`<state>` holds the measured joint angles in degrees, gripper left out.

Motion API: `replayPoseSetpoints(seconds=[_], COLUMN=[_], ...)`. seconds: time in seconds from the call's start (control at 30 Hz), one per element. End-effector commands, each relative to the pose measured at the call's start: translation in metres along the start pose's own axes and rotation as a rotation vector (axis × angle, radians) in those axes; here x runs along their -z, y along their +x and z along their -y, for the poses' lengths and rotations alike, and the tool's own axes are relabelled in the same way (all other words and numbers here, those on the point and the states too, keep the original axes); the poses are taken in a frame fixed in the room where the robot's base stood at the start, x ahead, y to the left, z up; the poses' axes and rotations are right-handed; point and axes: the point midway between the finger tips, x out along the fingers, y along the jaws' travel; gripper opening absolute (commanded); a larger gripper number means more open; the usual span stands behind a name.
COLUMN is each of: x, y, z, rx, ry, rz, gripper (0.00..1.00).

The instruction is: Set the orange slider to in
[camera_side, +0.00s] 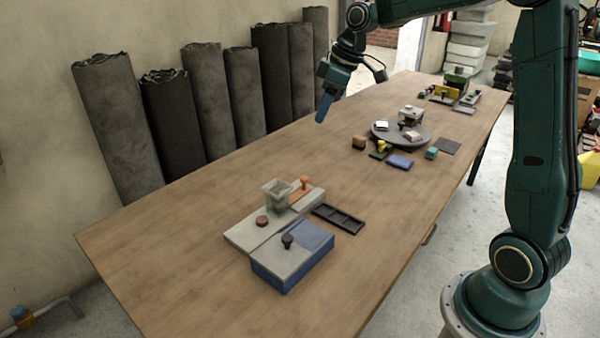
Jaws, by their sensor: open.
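The orange slider (304,182) is a small orange knob on an orange strip, at the back right of a grey panel (255,232) on the table. A grey-green square cup (278,192) stands just left of it. My gripper (324,108) hangs in the air above the table's far edge, beyond and above the slider, touching nothing. It is open and empty; its fingers overlap in this view, so the gap between them is hidden.
A blue box with a grey lid and dark knob (288,241) stands in front of the panel. A dark compartment tray (338,217) lies to the right. A round grey turntable (400,140) holds small items farther back. The table's left side is clear; grey rolls (117,125) lean on the wall.

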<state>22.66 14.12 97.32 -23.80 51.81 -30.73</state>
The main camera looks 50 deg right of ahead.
Motion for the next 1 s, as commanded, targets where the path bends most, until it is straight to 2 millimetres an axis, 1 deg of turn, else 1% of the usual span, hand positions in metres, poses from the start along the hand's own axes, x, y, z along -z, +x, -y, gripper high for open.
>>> replayPoseSetpoints(seconds=[0.27, 0.37, 0.47, 0.57, 0.77, 0.9, 1.0], x=[0.0, 0.0, 0.0, -0.001, -0.009, -0.019, -0.027], y=[0.002, 0.007, 0.017, 0.03, 0.068, 0.097, 0.116], z=[-0.003, -0.009, -0.02, -0.036, -0.076, -0.103, -0.119], rx=[0.002, 0.007, 0.018, 0.031, 0.067, 0.093, 0.108], ry=[-0.003, -0.011, -0.028, -0.052, -0.117, -0.164, -0.196], rz=[0.001, 0.001, 0.002, 0.001, -0.006, -0.016, -0.026], gripper=[0.49, 0.49, 0.49, 0.49, 0.49, 0.49, 0.49])
